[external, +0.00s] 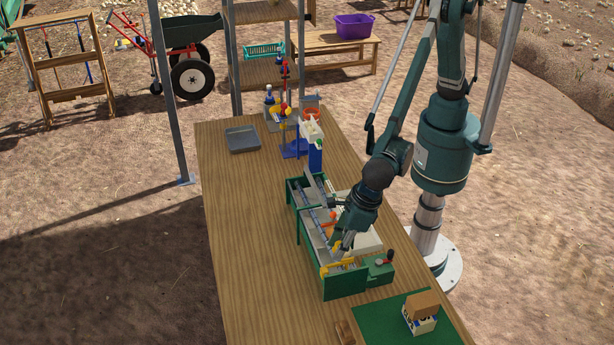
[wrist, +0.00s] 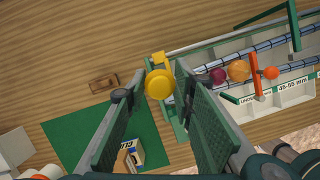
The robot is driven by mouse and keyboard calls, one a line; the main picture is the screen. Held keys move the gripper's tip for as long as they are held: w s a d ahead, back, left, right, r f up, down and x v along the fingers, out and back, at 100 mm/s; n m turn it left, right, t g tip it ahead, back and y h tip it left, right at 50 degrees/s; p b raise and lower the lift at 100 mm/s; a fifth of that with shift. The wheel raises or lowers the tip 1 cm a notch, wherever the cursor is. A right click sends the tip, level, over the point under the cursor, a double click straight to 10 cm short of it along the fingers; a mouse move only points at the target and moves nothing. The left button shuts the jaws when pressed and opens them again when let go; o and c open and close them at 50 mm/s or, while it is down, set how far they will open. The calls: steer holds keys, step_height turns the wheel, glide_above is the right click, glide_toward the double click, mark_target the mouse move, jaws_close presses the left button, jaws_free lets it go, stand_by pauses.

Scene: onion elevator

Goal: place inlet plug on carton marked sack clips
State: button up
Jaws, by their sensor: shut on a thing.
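A yellow plug (wrist: 160,84) with a round cap sits between the fingertips of my gripper (wrist: 163,88) in the wrist view. My gripper is shut on it. In the external view my gripper (external: 340,250) is over the near end of the green sorting machine (external: 345,286), with the yellow plug (external: 338,267) at its tip. I cannot tell whether the plug still touches the machine. A small white carton (external: 420,324) with dark lettering and a brown top stands on a green mat (external: 372,325) at the near right.
The machine's trays hold red and orange onions (wrist: 238,70) beside an orange-red lever (wrist: 255,78). A small wooden block (wrist: 103,82) lies by the mat. A grey tray (external: 242,140) and a blue stand (external: 315,152) are farther back. The table's left side is clear.

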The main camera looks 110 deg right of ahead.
steer(key=s+a+r+n, duration=0.2)
steer(key=s+a, duration=0.9)
steer(key=r+n+y+p, duration=0.1)
steer(key=n+p, duration=0.1)
glide_above(420, 301)
steer(key=s, duration=0.1)
steer(key=shift+s+r, duration=0.1)
steer(key=shift+s, duration=0.1)
steer(key=shift+f, duration=3.1)
steer(key=shift+f+p, duration=0.35)
steer(key=shift+f, duration=1.55)
steer(key=shift+f, duration=0.15)
